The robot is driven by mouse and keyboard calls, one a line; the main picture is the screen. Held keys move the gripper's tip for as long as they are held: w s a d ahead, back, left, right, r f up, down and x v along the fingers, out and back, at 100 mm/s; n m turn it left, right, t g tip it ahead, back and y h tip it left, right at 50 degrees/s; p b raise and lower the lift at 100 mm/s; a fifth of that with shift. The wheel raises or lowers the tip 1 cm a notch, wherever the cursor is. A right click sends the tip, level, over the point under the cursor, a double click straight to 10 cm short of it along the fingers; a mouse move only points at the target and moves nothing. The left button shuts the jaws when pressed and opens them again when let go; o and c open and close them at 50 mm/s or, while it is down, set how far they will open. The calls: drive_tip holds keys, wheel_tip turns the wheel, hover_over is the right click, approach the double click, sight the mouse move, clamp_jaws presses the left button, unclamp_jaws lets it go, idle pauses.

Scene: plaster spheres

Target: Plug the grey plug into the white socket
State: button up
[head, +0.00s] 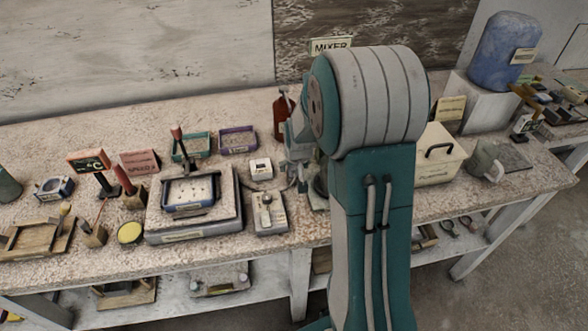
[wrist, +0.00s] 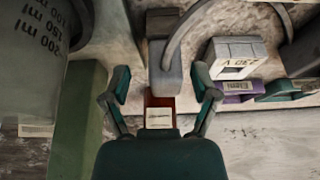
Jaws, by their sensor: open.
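The grey plug (wrist: 166,72) shows in the wrist view as a block with a grey cord curving up and right from it. My gripper (wrist: 162,80) is open, with one teal finger on each side of the plug's near end and visible gaps between. The white socket (wrist: 234,53), a box marked 230 V, stands to the right of the plug in that view. In the head view a small white box (head: 260,168) on the bench appears to be this socket. My arm hides most of my gripper there, and I cannot make out the plug.
A red bottle (wrist: 158,103) with a white label lies beyond the gap between my fingers. A graduated container (wrist: 35,65) is close on the left. A purple tray (head: 238,140) and a teal tray (head: 192,145) stand behind the socket. A lever box (head: 270,212) sits in front.

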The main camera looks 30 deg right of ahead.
drive_tip(key=shift+w+f, duration=0.15)
drive_tip(key=shift+f, duration=0.25)
drive_tip(key=shift+a, duration=0.35)
drive_tip(key=shift+d, duration=0.15)
clamp_jaws()
